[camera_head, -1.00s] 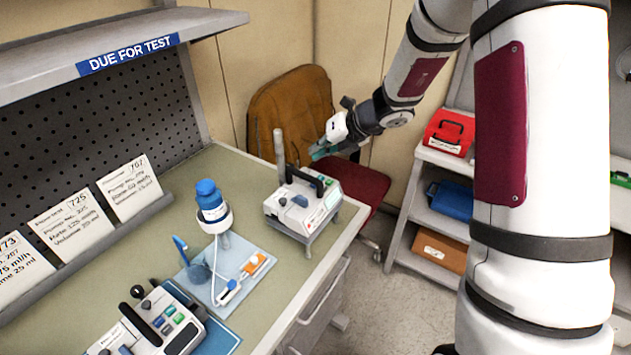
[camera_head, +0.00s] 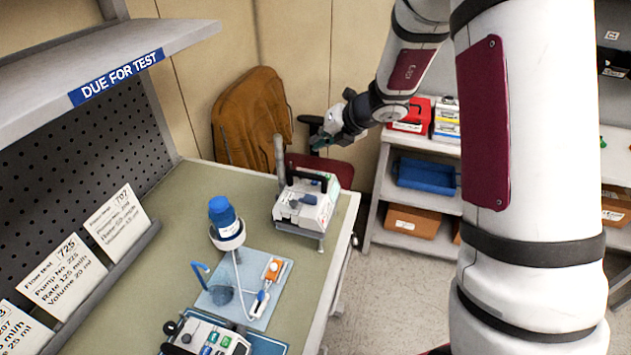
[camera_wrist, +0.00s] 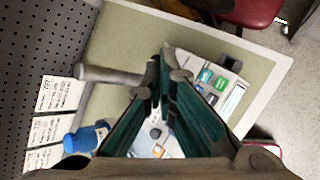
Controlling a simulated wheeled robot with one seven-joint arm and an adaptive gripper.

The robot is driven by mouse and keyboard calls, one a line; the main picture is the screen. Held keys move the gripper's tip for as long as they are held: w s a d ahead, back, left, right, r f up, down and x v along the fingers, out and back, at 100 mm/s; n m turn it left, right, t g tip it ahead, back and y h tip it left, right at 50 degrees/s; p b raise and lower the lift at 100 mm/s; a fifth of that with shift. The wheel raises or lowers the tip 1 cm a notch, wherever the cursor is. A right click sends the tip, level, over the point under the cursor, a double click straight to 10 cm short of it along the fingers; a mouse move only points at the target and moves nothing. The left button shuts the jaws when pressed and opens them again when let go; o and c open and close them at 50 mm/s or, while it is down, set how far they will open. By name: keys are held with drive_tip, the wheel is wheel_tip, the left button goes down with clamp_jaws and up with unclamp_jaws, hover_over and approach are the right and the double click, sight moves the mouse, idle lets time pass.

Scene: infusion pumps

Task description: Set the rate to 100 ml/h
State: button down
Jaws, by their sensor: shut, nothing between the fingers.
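A white infusion pump (camera_head: 302,203) with a dark carry handle stands on a clamp stand with a grey post at the far right end of the bench. In the wrist view its face (camera_wrist: 215,85) shows green, blue and dark buttons and a pale screen, partly hidden by my fingers. A second pump (camera_head: 205,340) with coloured buttons is cut off at the bottom of the head view. My gripper (camera_head: 322,142) is shut and empty, held above and behind the far pump. In the wrist view the green-padded fingers (camera_wrist: 160,75) hang over the bench beside that pump.
A blue-capped bottle (camera_head: 224,215) in a ring holder stands near a light-blue mat (camera_head: 240,305) with tubing. Cards (camera_head: 118,221) lean on a ledge at left.

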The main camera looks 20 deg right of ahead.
drive_tip(key=b, duration=0.3)
hover_over(315, 182)
drive_tip(key=f, duration=0.5)
drive_tip(key=w+d+f, duration=0.1)
drive_tip(key=f, duration=0.1)
drive_tip(key=shift+f, duration=0.2)
drive_tip(key=shift+s+f+b, duration=0.15)
drive_tip(key=shift+f+b, duration=0.25)
drive_tip(key=shift+f, duration=0.35)
idle(0.4)
drive_tip(key=shift+f, duration=0.4)
drive_tip(key=shift+a+f+b, duration=0.1)
drive_tip(key=shift+f+b, duration=0.35)
drive_tip(key=shift+b, duration=0.05)
idle(0.5)
drive_tip(key=shift+r, duration=0.15)
drive_tip(key=shift+r+p, duration=0.45)
drive_tip(key=shift+r, duration=0.35)
